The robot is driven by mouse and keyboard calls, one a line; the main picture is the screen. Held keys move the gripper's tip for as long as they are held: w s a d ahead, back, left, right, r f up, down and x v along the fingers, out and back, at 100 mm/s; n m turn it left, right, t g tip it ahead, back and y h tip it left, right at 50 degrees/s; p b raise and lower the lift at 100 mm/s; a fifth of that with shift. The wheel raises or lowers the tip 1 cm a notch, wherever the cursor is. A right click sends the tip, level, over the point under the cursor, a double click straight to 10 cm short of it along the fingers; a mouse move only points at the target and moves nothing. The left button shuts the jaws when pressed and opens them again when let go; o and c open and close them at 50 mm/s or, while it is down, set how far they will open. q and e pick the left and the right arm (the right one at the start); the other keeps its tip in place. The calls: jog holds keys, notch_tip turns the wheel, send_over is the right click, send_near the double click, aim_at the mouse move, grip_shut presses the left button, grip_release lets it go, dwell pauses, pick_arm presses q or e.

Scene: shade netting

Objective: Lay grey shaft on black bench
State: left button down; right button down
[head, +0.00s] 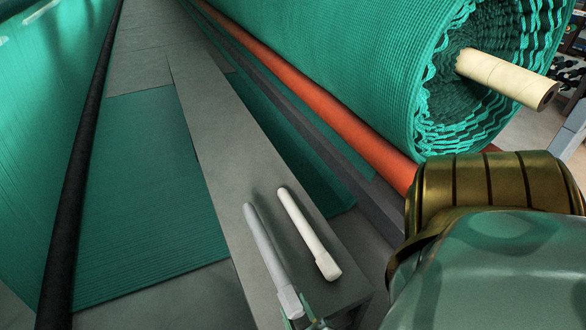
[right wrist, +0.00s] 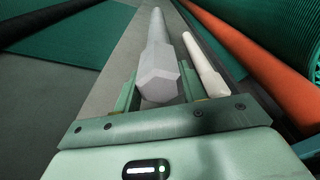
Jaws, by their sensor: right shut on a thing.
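The grey shaft (head: 266,248) is over the near end of the long dark grey bench (head: 222,150), roughly in line with it. Its thicker end points toward me. My right gripper (head: 303,314) is at that thick end, at the bottom of the head view and mostly cut off. In the right wrist view the two green fingers stand on either side of the grey shaft (right wrist: 158,72) and are shut on it. I cannot tell whether the shaft touches the bench top. My left gripper is not in view.
A white shaft (head: 307,235) lies on the bench just right of the grey one, close beside it. A large green net roll (head: 330,60) and an orange bar (head: 320,105) run along the right. A black bar (head: 80,170) and green netting are at left.

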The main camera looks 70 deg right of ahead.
aim_at(297, 323)
jog(key=shift+f+b, duration=0.4)
jog(key=shift+f, duration=0.75)
jog(key=shift+w+f, duration=0.1)
jog(key=shift+f, duration=1)
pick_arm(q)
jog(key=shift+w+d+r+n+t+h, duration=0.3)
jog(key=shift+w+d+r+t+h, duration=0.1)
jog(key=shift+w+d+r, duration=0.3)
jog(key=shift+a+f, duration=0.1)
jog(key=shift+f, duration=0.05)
pick_arm(e)
jog(key=shift+f, duration=0.1)
jog(key=c, duration=0.7)
grip_release()
jog(key=shift+c, duration=0.2)
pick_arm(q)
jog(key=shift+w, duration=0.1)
pick_arm(e)
jog(key=shift+s, duration=0.2)
